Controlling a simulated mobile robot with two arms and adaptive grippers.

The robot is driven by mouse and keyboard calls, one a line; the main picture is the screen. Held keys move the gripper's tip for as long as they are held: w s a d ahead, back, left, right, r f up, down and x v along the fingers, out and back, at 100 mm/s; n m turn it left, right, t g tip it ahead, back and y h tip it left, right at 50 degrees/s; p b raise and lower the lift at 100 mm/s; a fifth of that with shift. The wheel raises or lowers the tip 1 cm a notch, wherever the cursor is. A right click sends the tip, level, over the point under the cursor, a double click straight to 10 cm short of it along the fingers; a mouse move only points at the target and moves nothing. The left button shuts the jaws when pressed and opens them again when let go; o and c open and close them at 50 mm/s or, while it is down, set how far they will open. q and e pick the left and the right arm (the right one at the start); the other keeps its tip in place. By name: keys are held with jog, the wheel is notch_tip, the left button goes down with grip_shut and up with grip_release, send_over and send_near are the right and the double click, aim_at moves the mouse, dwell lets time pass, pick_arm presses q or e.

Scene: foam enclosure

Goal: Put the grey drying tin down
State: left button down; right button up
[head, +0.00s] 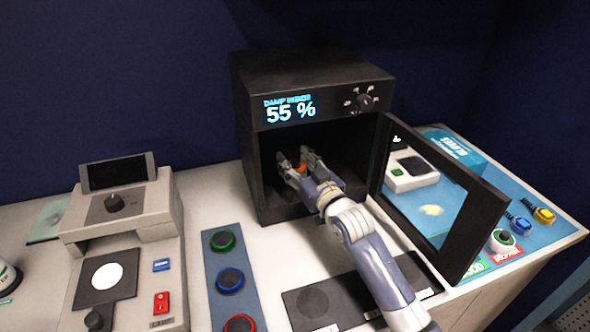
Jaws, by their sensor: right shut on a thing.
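My right gripper (296,162) reaches through the open front of a black cabinet (312,75) whose display reads 55 %. My left gripper is not in view.
The cabinet's windowed door (478,222) stands open to the right of my arm. A blue panel with dark round pads (230,280) and a grey instrument (125,215) stand to the left. A dark plate (313,302) lies in front. A blue mat (535,230) lies right.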

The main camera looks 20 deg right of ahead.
jog(key=shift+w, duration=0.35)
jog(key=shift+w+f, duration=0.1)
jog(key=shift+f, duration=0.15)
notch_tip(320, 180, down, 2)
jog(key=shift+f+p, duration=0.1)
jog(key=shift+p, duration=0.25)
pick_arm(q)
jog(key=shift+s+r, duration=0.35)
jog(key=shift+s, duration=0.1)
pick_arm(e)
jog(key=shift+f, duration=0.45)
jog(key=shift+f, duration=0.1)
jog(key=o, duration=1.1)
jog(key=shift+c, duration=0.2)
